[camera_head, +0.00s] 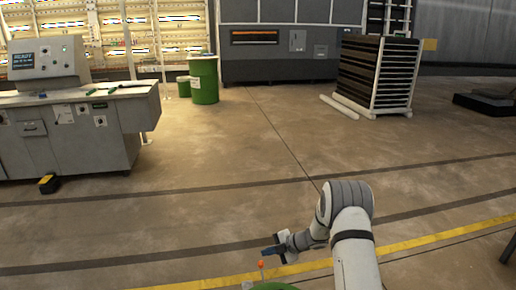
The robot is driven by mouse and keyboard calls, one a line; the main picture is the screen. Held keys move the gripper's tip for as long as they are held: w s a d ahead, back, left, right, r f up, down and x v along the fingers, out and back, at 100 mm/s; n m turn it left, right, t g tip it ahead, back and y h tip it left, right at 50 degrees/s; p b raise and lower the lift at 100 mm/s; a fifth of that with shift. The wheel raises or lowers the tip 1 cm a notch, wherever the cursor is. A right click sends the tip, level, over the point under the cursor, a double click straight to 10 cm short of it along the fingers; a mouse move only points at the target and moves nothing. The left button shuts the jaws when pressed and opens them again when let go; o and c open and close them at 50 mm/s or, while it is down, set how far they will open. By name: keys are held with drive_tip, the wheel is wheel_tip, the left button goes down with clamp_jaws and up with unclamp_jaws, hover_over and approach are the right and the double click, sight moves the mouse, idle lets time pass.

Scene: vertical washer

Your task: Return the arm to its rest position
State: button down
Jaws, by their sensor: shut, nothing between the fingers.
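My arm rises from the bottom edge, right of the middle, and bends at a ribbed grey joint. Its wrist points to the lower left. My gripper (267,251) is small and dark at the end of the wrist. It is shut and holds nothing. It hangs in front of open floor, just above a small orange-tipped stick (261,265); I cannot tell whether they touch.
A green object (273,286) is cut off at the bottom edge. A grey control console (70,125) stands at left, green bins (204,80) behind it. A slatted rack (378,75) stands at back right, near a dark cabinet (280,68). The middle floor is clear.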

drive_tip(key=s+d+r+n+g+h+p, duration=0.1)
drive_tip(key=s+r+n+h, duration=0.1)
drive_tip(key=s+r+n, duration=0.9)
drive_tip(key=s+d+r+n+g+h+p, duration=0.15)
drive_tip(key=s+r+n, duration=0.55)
drive_tip(key=r+n, duration=0.7)
drive_tip(key=s+d+r+n+t+h+p, duration=0.1)
drive_tip(key=s+d+r+n+h, duration=0.2)
drive_tip(key=s+n, duration=0.7)
drive_tip(key=s+d+r+n+t+h+p, duration=0.1)
drive_tip(key=s+d+r+n+h, duration=0.3)
drive_tip(key=s+r+n, duration=0.3)
drive_tip(key=s+d+n, duration=0.1)
drive_tip(key=s+n, duration=0.2)
drive_tip(key=n, duration=0.1)
drive_tip(key=shift+s+d, duration=0.15)
drive_tip(key=shift+d, duration=0.1)
drive_tip(key=c, duration=2.1)
unclamp_jaws()
drive_tip(key=shift+r, duration=0.1)
